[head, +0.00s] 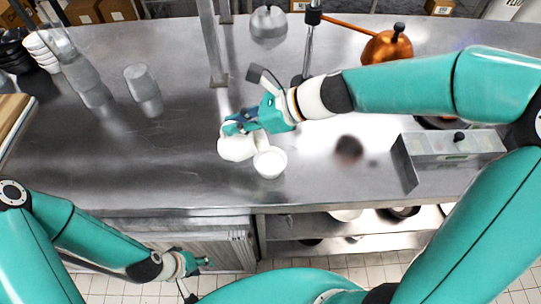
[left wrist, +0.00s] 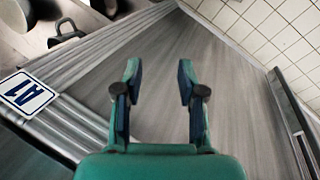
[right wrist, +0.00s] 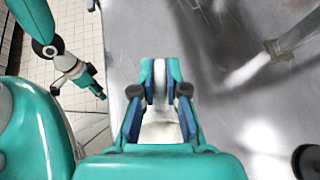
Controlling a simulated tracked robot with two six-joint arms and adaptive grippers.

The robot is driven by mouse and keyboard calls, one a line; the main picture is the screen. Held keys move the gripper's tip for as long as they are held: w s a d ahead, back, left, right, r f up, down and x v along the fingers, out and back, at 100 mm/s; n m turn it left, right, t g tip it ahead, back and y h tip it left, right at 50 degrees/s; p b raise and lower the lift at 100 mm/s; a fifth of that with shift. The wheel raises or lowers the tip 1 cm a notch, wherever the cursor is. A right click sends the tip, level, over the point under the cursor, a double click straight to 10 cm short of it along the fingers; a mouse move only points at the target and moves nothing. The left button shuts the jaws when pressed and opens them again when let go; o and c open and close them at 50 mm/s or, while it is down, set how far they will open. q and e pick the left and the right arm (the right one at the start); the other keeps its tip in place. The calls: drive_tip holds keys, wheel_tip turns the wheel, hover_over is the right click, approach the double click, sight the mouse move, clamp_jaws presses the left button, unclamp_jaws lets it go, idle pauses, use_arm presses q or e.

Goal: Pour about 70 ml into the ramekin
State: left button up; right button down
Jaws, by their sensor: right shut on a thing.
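A white jug (head: 236,147) is held by my right gripper (head: 240,124) just above the steel counter. The jug looks tilted, with its lip toward the white ramekin (head: 270,163) at its lower right. The ramekin stands upright on the counter near the front edge. Whether any liquid is flowing, and how full the ramekin is, I cannot tell. In the right wrist view my right gripper (right wrist: 160,82) is shut on the white handle, and part of the jug body (right wrist: 160,131) shows between the fingers. My left gripper (left wrist: 159,85) is open and empty, low in front of the counter.
A grey box-shaped unit (head: 455,146) stands on the counter at the right. A copper kettle (head: 387,47) and a steel vessel (head: 268,24) are at the back. Stacked white bowls (head: 42,48) are at the back left.

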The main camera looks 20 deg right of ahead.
drive_tip(key=shift+w+a+r+g+h+p, duration=0.25)
drive_tip(key=shift+h+p, duration=0.2)
drive_tip(key=shift+p, duration=1.25)
drive_tip(key=shift+a+r+g+h+p, duration=0.1)
drive_tip(key=shift+a+g+h+p, duration=0.25)
drive_tip(key=shift+p, duration=1.3)
drive_tip(key=shift+w+a+r+h+p, duration=0.1)
drive_tip(key=shift+h+p, duration=0.2)
drive_tip(key=shift+p, duration=0.1)
drive_tip(key=shift+a+b, duration=0.1)
drive_tip(key=shift+b, duration=0.25)
drive_tip(key=shift+h, duration=0.3)
drive_tip(key=shift+w+a+f, duration=0.2)
drive_tip(key=shift+a+f, duration=0.1)
drive_tip(key=shift+a, duration=0.05)
drive_tip(key=shift+w+a+f+g+h, duration=0.1)
drive_tip(key=shift+a+f+g+h, duration=0.1)
drive_tip(key=shift+g+h, duration=0.3)
drive_tip(key=shift+w+a+f+g+h+b, duration=0.1)
drive_tip(key=shift+w+a+f+g+h, duration=0.4)
drive_tip(key=shift+a+f+h, duration=0.6)
drive_tip(key=shift+w+a+f+g+h+b, duration=0.1)
drive_tip(key=shift+w+a+f+g+h, duration=0.4)
drive_tip(key=shift+a+f+h, duration=0.6)
drive_tip(key=shift+w+a+f+g+h+b, duration=0.1)
drive_tip(key=shift+w+a+f+g+h, duration=0.4)
drive_tip(key=shift+a+f+h, duration=0.55)
drive_tip(key=shift+d+f, duration=0.15)
drive_tip(key=shift+f, duration=0.1)
